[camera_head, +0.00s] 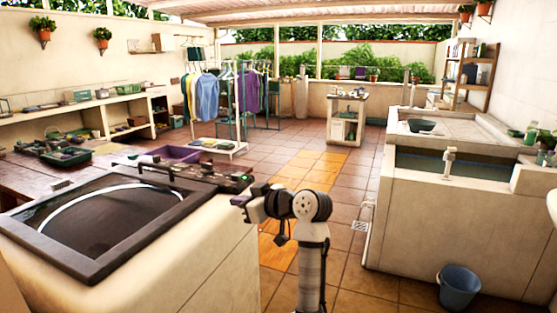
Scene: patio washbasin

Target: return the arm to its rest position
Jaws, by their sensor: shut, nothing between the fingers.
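My arm rises from the bottom centre, a white and black column of links with a round joint at its top. From that joint it bends to the left, folded short, and ends in my dark gripper (240,203). My gripper is shut and empty, in the air beside the right edge of the washer top. It looks small and dark, so its fingers are hard to make out. No object of the place is in it.
A top-loading washer (60,272) fills the lower left. A stone washbasin (415,215) with a tap (449,162) stands at right, a blue bucket (459,286) below it. A clothes rack (239,105) and small cart (346,118) stand behind. The tiled floor between is clear.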

